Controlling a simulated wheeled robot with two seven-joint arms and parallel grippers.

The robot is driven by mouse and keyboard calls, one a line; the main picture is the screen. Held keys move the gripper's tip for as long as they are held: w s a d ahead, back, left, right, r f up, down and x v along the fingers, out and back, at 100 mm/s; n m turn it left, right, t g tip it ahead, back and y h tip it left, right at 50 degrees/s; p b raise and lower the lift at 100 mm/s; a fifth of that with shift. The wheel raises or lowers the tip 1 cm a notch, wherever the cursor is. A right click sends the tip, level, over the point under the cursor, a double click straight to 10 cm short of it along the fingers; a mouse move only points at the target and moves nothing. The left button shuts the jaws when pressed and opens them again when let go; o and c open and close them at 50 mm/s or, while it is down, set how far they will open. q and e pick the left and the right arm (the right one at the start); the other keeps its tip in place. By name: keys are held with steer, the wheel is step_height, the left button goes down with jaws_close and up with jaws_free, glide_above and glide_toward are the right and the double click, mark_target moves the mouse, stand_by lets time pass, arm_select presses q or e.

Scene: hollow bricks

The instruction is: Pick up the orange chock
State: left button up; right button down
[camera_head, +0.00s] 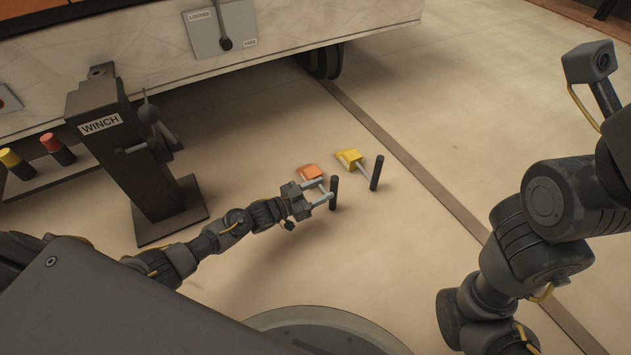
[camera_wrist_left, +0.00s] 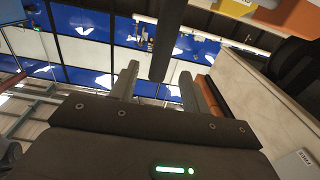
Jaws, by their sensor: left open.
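The orange chock (camera_head: 310,173) lies on the floor in the head view, partly behind my left gripper (camera_head: 327,191). A dark upright handle (camera_head: 334,180) stands at the gripper's fingertips and seems to belong to the orange chock. My left gripper is open, its two pale fingers reaching right toward the handle. In the left wrist view, a dark bar (camera_wrist_left: 168,35), likely that handle, comes down from the top edge between the open fingers (camera_wrist_left: 160,75). Contact cannot be told. My right gripper is out of view; only its arm shows.
A yellow chock (camera_head: 349,158) with its own dark handle (camera_head: 376,173) lies just right of the orange one. A winch post (camera_head: 125,150) stands at left, with red (camera_head: 57,149) and yellow (camera_head: 16,162) cylinders beside it. A large pale-sided platform (camera_head: 300,28) spans the back.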

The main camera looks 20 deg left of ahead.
mark_target(331, 185)
arm_select(q)
steer(key=b+x, duration=0.3)
steer(key=x, duration=0.1)
steer(key=shift+w+d+r+b, duration=0.1)
steer(key=shift+w+d+b, duration=0.1)
steer(key=shift+b, duration=0.2)
steer(key=shift+w+d+r, duration=0.1)
steer(key=shift+w+d, duration=0.05)
steer(key=shift+w, duration=0.1)
steer(key=shift+r, duration=0.1)
jaws_close()
stand_by(0.9)
